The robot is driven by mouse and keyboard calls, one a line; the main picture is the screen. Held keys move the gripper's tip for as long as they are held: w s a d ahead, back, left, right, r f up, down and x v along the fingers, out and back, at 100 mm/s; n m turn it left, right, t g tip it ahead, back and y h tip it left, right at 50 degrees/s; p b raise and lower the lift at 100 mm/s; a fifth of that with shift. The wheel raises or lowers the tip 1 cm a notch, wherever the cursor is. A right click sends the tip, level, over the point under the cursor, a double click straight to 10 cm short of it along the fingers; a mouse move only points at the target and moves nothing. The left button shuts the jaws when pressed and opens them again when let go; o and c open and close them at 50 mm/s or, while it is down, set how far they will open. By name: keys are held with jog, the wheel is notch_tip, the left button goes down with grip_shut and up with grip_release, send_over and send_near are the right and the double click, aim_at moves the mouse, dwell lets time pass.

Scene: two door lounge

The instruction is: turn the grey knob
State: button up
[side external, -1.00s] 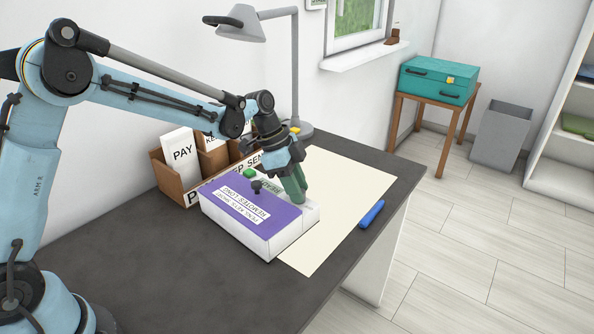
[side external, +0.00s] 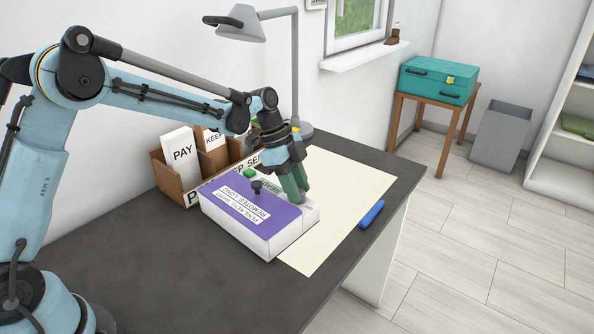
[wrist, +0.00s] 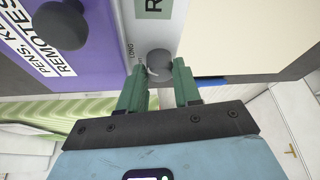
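The grey knob (wrist: 159,61) is round, with a pale line at its lower left. It sits on the white strip beside the purple panel of the box (side external: 252,229). My gripper (wrist: 160,78) has its two green fingers on either side of the knob, and the fingertips appear to touch its sides. In the side view, my gripper (side external: 300,198) points down at the box's right end and hides the knob.
A dark knob (side external: 257,187) and a green button (side external: 250,173) stand on the box. A letter sorter (side external: 168,184) stands behind it.

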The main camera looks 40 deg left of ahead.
jog(key=shift+o, duration=0.4)
jog(key=v, duration=1.2)
jog(key=s+f+n+t+y, duration=0.3)
jog(key=s+n+t, duration=0.3)
jog(key=s+n, duration=0.9)
jog(key=s+a+y, duration=0.1)
jog(key=s, duration=0.3)
jog(key=shift+n, duration=0.4)
jog(key=shift+c, duration=0.5)
